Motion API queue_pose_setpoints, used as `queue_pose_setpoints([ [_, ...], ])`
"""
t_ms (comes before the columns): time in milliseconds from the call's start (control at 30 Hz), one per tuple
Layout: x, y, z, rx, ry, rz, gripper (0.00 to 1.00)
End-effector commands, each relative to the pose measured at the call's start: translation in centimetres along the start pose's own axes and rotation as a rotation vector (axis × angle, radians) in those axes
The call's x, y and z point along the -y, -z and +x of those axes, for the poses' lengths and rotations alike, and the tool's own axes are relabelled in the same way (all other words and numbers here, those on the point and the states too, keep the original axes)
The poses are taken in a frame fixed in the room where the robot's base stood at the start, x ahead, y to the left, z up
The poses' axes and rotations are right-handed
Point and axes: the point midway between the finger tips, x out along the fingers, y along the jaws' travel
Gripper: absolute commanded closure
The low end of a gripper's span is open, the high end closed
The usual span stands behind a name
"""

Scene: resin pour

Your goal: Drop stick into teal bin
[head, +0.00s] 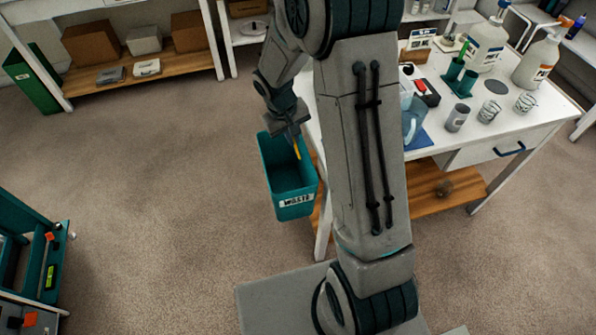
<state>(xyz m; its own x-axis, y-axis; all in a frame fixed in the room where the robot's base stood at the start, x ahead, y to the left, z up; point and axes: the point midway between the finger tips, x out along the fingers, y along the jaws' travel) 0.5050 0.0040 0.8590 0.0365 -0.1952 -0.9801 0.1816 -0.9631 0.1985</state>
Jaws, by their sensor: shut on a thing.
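The teal bin (275,190) carries a white label reading WASTE and hangs beside the left end of the white table. Its open top faces up and its inside looks empty where I can see it. My gripper (293,136) is above the bin's opening, pointing down. It is shut on a thin yellow-orange stick (297,150), whose lower part reaches down over the opening. The fingertips are small and dark, and the stick's upper end is hidden in them.
Shelves with boxes (90,43) stand at the back left. A teal cart (40,260) is at left. Carpet (160,190) between is clear.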

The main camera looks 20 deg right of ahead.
Motion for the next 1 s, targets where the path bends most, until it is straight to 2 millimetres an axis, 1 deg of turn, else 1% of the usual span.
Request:
queue_pose_setpoints([
  [100,0.1,0.5,0.8,-0.04,-0.001,-0.2,1.0],
  [400,-0.3,2.0,2.0,-0.144,-0.001,-0.701,1.0],
  [800,-0.7,3.9,3.1,-0.261,0.0,-1.274,1.0],
  [1000,-1.1,4.8,3.5,-0.311,0.0,-1.523,1.0],
])
